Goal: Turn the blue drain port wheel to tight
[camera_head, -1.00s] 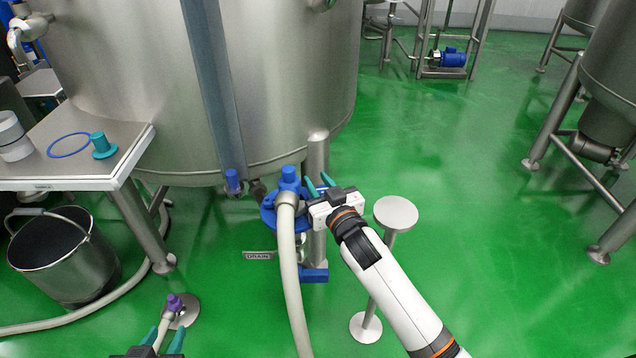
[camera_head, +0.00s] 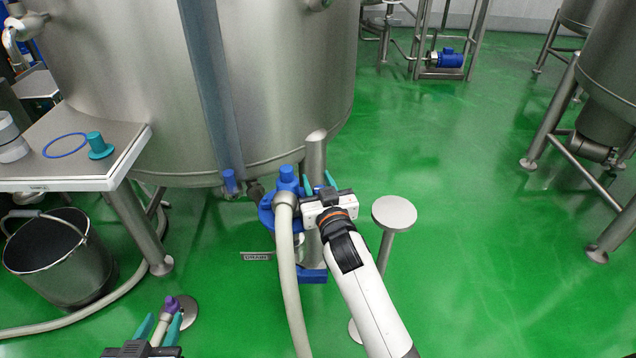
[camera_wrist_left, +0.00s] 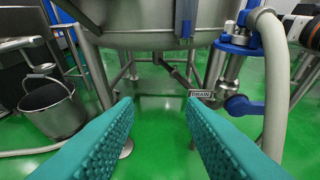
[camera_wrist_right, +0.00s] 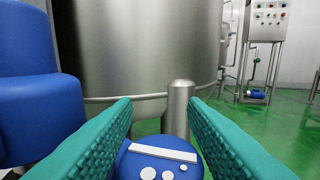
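At the drain fitting, a blue assembly (camera_head: 267,214) with a blue cap (camera_head: 287,178) sits below the big steel tank. In the right wrist view a round blue wheel-like disc (camera_wrist_right: 160,165) with a white bar and dots lies between and below my fingers. My right gripper (camera_head: 319,184) is open beside the cap; I cannot tell whether its fingers touch the disc. In the left wrist view a lower blue handle (camera_wrist_left: 245,106) shows by the DRAIN sign (camera_wrist_left: 201,94). My left gripper (camera_head: 160,325) is open and empty, low at the left, also in its wrist view (camera_wrist_left: 159,103).
A pale hose (camera_head: 287,270) hangs from the fitting. A steel post (camera_head: 315,150) stands close behind my right gripper. A round steel stand (camera_head: 394,212) is to the right. A table (camera_head: 90,178) and bucket (camera_head: 60,255) stand left. Green floor is open at right.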

